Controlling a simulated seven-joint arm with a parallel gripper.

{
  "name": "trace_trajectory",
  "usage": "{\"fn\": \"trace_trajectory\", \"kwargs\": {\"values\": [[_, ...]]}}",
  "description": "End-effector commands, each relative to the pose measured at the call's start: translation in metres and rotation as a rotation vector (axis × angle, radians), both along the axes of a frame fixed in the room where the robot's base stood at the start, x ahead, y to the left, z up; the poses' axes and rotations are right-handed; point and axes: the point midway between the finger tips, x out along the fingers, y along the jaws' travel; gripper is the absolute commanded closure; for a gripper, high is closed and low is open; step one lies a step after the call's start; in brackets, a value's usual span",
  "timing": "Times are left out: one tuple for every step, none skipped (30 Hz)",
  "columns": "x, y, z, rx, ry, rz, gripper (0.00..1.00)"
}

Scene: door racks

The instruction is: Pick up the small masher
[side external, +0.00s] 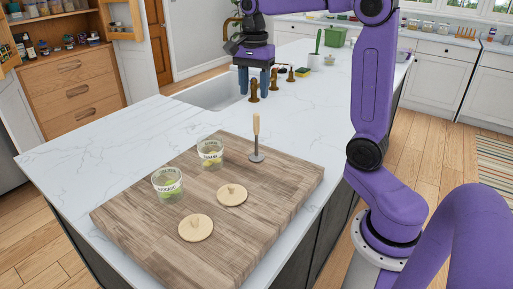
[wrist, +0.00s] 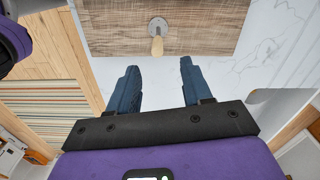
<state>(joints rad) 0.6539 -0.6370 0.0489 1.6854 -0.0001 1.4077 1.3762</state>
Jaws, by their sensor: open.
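The small masher (side external: 256,138) stands upright on the wooden board (side external: 150,250), with a light wooden handle on top and a grey metal disc at its foot. In the wrist view the masher (wrist: 157,45) shows from above near the top centre, its handle pointing toward my gripper. My gripper (side external: 255,85) hangs high above the counter, behind the masher in the side view. In the wrist view its blue fingers (wrist: 158,80) are spread apart with nothing between them. The gripper is apart from the masher.
Two glass jars with green contents, one nearer (side external: 168,184) and one farther (side external: 210,154), stand on the board. Two round wooden lids (side external: 196,228) (side external: 232,194) lie in front of them. A sink (side external: 215,92) with brass taps lies behind. White counter left of the board is clear.

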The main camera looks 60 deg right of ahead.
Motion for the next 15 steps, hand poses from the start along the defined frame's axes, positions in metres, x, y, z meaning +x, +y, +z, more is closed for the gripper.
{"fn": "trace_trajectory", "kwargs": {"values": [[-0.001,0.000,-0.011,0.000,0.006,0.000,0.51],[-0.001,0.000,-0.017,0.000,0.006,0.000,0.51],[-0.001,0.000,-0.024,0.000,0.006,0.000,0.51],[-0.001,0.000,-0.030,0.000,0.005,0.000,0.51],[-0.001,-0.001,-0.035,0.000,0.005,0.000,0.51],[-0.001,0.000,-0.041,0.000,0.005,0.001,0.51],[-0.001,0.000,-0.046,0.000,0.004,0.001,0.51],[-0.001,0.000,-0.050,0.000,0.005,0.001,0.51],[-0.001,0.000,-0.054,0.000,0.003,0.001,0.51],[-0.001,0.000,-0.057,0.000,0.002,0.001,0.51],[-0.001,0.000,-0.059,0.000,0.002,0.001,0.51],[-0.001,0.000,-0.061,0.000,0.001,0.001,0.51],[-0.001,0.000,-0.063,0.000,0.001,0.001,0.51],[-0.001,0.000,-0.064,0.000,0.001,0.001,0.51],[-0.001,0.000,-0.066,0.000,0.001,0.001,0.51]]}}
